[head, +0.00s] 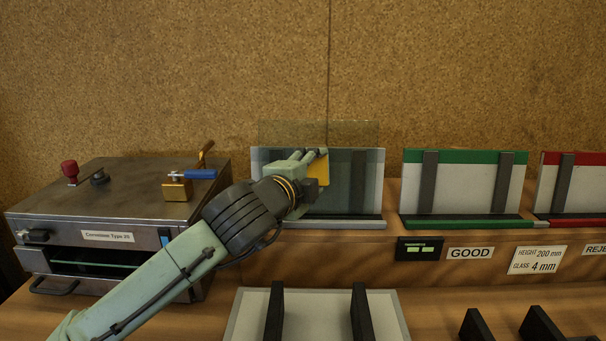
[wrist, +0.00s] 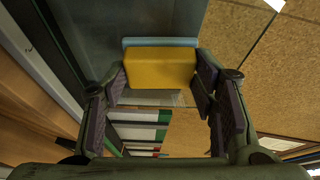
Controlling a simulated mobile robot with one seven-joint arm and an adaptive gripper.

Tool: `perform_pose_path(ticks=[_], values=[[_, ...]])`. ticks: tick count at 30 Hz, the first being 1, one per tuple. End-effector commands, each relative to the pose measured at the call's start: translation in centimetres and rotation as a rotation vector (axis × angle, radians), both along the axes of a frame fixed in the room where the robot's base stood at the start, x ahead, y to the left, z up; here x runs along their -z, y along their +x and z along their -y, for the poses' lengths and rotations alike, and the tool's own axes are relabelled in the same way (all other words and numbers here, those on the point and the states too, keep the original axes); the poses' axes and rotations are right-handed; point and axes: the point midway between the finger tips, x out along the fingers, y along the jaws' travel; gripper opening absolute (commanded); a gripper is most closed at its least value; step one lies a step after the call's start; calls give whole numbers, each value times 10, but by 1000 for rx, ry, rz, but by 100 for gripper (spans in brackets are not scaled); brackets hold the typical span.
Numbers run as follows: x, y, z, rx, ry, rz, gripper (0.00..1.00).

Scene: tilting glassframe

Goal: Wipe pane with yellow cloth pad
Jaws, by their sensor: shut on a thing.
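The yellow cloth pad (head: 318,171) is held in my gripper (head: 311,158) in front of the glass pane (head: 350,131). The clear pane stands upright in the frame with the grey-blue top band (head: 363,155), and its upper edge rises above the frame's board. In the wrist view, the pad (wrist: 160,69) is a yellow block with a pale blue layer at its far side, between both fingers of my gripper (wrist: 160,85). The grey pane surface (wrist: 140,22) lies beyond the pad. I cannot tell if the pad touches it. My gripper hides part of the frame's left half.
A metal machine (head: 120,215) with a blue-handled clamp (head: 190,176) stands at left. Green-banded (head: 465,185) and red-banded (head: 585,182) racks stand at right. A pale board (head: 317,312) with dark bars lies in front. A cork wall (head: 450,70) is behind.

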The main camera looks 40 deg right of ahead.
Motion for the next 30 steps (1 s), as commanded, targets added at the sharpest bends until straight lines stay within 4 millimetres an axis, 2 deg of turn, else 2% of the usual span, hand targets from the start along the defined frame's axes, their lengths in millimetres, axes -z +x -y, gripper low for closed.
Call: perform_pose_path(ticks=[6, 13, 24, 30], values=[[0, -11, 16, 2, -1, 1, 30], [0, -14, 22, 0, 0, -1, 30], [0, -34, 46, 2, 0, -1, 30], [0, -38, 51, 0, -1, 0, 30]])
